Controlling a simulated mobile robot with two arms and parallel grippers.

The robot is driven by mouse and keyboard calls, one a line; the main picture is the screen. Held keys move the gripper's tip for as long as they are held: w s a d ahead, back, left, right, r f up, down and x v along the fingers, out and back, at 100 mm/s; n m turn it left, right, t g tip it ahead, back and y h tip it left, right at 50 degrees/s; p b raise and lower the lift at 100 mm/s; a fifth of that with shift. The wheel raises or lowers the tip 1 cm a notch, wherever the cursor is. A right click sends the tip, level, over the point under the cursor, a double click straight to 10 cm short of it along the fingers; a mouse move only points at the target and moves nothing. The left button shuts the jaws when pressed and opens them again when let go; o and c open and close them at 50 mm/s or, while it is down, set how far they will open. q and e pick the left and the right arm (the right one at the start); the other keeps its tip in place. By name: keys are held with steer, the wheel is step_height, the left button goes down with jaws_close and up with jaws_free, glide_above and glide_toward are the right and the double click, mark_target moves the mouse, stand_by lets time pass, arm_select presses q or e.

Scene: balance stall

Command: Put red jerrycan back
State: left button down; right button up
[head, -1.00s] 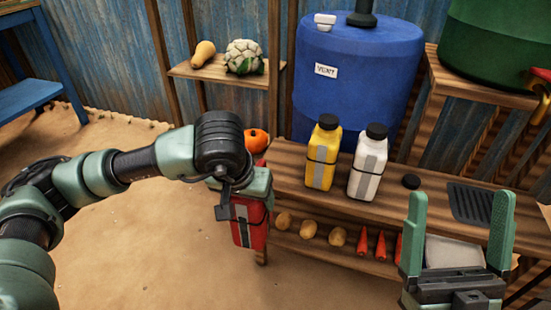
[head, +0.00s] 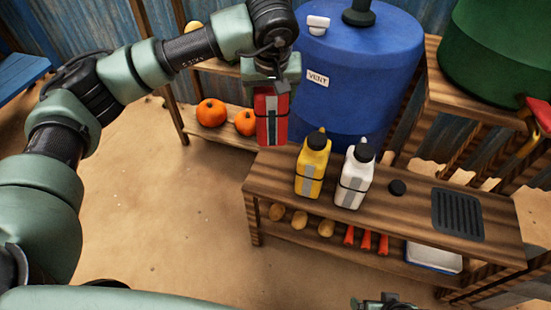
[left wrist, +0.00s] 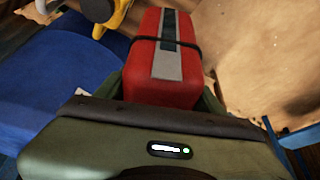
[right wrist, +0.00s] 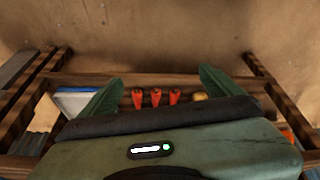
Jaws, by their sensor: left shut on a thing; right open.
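The red jerrycan (head: 272,122), with a grey stripe and dark strap, hangs upright below my left gripper (head: 271,84) in the head view. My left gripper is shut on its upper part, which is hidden. Its lower end is near the back left corner of the wooden bench (head: 415,210); I cannot tell whether it touches. In the left wrist view the jerrycan (left wrist: 165,60) sits between the fingers. The yellow jerrycan (head: 313,168) and white jerrycan (head: 354,178) stand on the bench to its right. My right gripper (right wrist: 160,78) is open and empty, facing the bench's lower shelf.
A large blue barrel (head: 355,75) stands behind the bench. A black cap (head: 397,187) and dark grate (head: 457,213) lie on the bench top. Potatoes, carrots and a white tray (head: 434,257) are on its lower shelf. Pumpkins (head: 211,113) sit on a shelf behind left.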

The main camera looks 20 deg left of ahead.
arm_select(q)
steer(key=shift+w+r, duration=0.35)
steer(key=shift+r, duration=0.1)
steer(key=shift+w+f, duration=0.1)
steer(key=shift+f, duration=0.15)
step_height(320, 180, down, 14)
steer(key=shift+r+b, duration=0.1)
steer(key=shift+b, duration=0.75)
steer(key=shift+f+b, duration=0.4)
steer(key=shift+f, duration=2.35)
arm_select(e)
steer(key=v, duration=0.9)
steer(key=shift+d+r+g, duration=0.15)
steer(key=shift+d+g, duration=0.15)
steer(key=shift+w, duration=0.15)
arm_select(q)
steer(key=shift+f, duration=0.2)
steer(key=shift+c, duration=1.1)
jaws_free()
arm_select(e)
steer(key=shift+r, duration=0.1)
